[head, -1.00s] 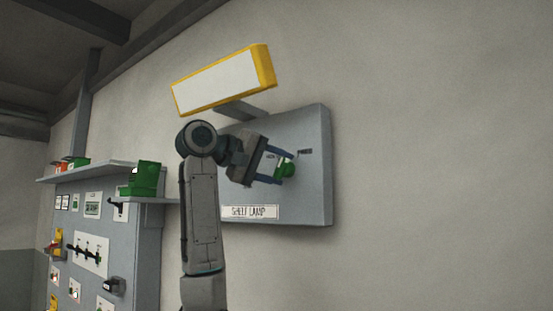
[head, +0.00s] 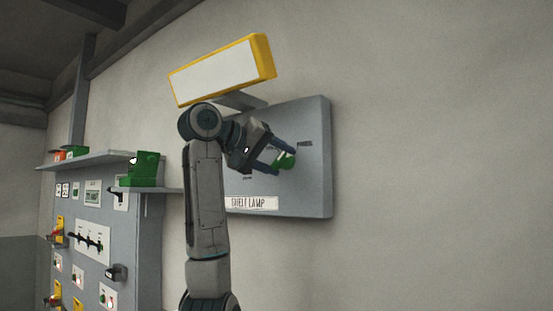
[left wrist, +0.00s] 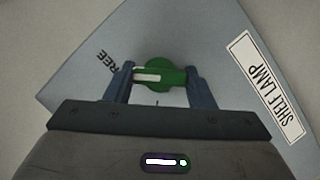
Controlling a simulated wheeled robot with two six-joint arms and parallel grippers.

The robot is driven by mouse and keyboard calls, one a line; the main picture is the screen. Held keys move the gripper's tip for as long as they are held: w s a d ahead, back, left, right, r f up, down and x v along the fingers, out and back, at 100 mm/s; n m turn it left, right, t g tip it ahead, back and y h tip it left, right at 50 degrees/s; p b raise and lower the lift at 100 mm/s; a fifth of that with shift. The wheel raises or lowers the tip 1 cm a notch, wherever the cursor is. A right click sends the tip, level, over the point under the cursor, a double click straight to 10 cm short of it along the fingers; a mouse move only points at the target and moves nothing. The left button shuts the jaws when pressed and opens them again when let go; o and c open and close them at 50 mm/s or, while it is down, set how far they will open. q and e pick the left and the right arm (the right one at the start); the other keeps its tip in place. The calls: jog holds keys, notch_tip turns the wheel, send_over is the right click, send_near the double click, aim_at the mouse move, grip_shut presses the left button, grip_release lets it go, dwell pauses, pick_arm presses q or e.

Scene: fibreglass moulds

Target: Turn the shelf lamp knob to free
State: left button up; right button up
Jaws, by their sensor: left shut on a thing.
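The green shelf lamp knob (head: 287,160) sits on a grey wall panel (head: 316,190) with a "SHELF LAMP" label (head: 251,203). My left gripper (head: 279,157) is shut on the knob, one finger on each side. In the left wrist view the knob (left wrist: 158,76) shows a white pointer bar between the two blue fingers (left wrist: 160,84). The letters "REE" (left wrist: 107,62) stand beside the left finger in that view. In the head view small marks surround the knob, too small to read surely. My right gripper is not in view.
A yellow-framed lamp (head: 222,72) juts out above the panel on a bracket. To the left, a grey control board (head: 135,235) carries switches, and a shelf (head: 100,162) holds green boxes (head: 146,168). The wall right of the panel is clear.

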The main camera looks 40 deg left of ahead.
pick_arm(q)
jog(key=o, duration=1)
